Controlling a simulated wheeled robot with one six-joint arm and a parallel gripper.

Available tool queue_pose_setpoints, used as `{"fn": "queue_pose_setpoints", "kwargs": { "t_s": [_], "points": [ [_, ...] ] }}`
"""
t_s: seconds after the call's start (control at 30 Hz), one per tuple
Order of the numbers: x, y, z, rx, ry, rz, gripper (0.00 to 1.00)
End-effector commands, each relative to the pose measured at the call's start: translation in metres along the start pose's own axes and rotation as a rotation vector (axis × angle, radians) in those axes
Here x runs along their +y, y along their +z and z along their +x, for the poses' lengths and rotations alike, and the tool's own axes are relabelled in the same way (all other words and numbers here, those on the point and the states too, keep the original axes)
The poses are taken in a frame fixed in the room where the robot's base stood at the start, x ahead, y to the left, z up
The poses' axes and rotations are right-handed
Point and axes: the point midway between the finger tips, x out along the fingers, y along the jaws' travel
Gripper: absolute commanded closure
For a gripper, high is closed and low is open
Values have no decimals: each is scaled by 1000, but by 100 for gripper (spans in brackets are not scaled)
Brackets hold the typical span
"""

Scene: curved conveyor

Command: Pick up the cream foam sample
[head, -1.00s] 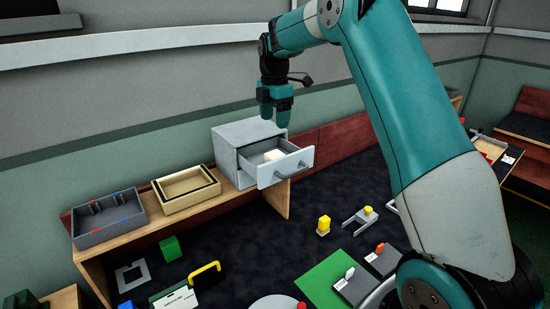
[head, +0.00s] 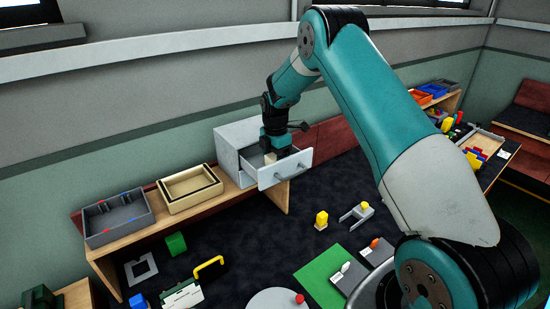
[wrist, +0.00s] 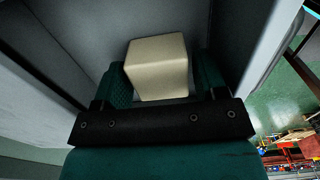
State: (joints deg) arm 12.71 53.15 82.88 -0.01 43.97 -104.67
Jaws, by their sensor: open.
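The cream foam sample (wrist: 158,66) is a small block inside the open grey drawer. In the wrist view it sits between the two teal fingers of my gripper (wrist: 160,82), which are apart on either side of it. Whether the fingers touch it I cannot tell. In the head view my gripper (head: 275,150) reaches down into the drawer (head: 290,172), and a bit of the cream block (head: 270,158) shows beside the fingers. The rest of the block is hidden there.
The drawer belongs to a grey cabinet (head: 228,148) on a wooden shelf. Its walls stand close around my gripper. A cream tray (head: 190,188) and a grey divided bin (head: 117,220) stand to the left. The dark floor in front holds several small objects.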

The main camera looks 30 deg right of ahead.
Motion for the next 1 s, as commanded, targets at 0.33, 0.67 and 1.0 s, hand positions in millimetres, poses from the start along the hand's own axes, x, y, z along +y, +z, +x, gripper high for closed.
{"fn": "queue_pose_setpoints", "kwargs": {
  "t_s": [0.33,0.67,1.0],
  "points": [
    [0,0,0,0,0,0,70],
    [0,0,-1,0,1,0,70],
    [1,0,-39,-2,7,0,70]
  ]
}}
